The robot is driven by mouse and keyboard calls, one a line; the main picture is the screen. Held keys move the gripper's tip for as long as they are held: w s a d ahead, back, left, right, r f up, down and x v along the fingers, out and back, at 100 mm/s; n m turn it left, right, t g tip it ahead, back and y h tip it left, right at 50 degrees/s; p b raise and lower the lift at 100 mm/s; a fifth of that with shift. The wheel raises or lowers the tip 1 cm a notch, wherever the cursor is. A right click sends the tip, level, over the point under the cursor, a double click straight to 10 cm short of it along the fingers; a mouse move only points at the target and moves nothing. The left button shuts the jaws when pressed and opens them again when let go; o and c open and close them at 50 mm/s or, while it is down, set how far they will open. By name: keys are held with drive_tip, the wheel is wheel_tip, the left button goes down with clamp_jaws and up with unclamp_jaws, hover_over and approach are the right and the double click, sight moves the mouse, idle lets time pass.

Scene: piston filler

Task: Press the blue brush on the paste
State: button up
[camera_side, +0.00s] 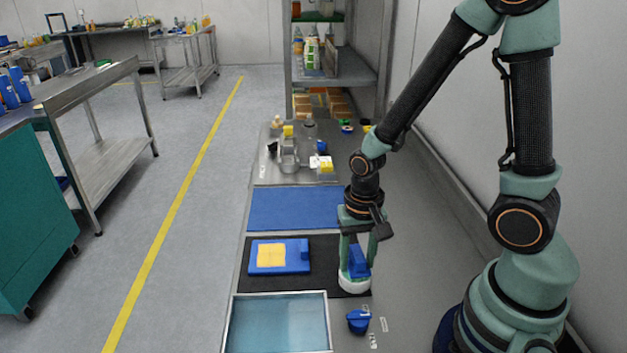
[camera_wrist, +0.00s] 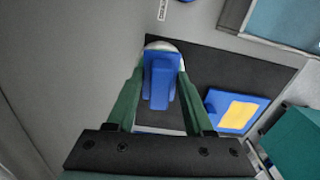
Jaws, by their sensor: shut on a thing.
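My gripper (camera_side: 357,248) is shut on the blue brush (camera_side: 359,262), with one finger on each side of its upright blue block. The brush also shows between the fingers in the wrist view (camera_wrist: 160,82). A round white dish (camera_side: 354,284) is directly under the brush, at the right end of the black mat; its pale rim shows past the brush in the wrist view (camera_wrist: 163,46). The brush's underside and the paste in the dish are hidden, so I cannot tell whether they touch.
A blue board with a yellow square (camera_side: 269,258) lies left on the black mat (camera_side: 318,283). A metal-rimmed tray (camera_side: 328,318) and a blue item (camera_side: 358,321) are in front. A blue mat (camera_side: 295,208) and a cluttered grey tray (camera_side: 270,176) lie behind.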

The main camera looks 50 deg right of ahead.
sight(357, 252)
idle(0.4)
drive_tip(key=shift+r, duration=3.5)
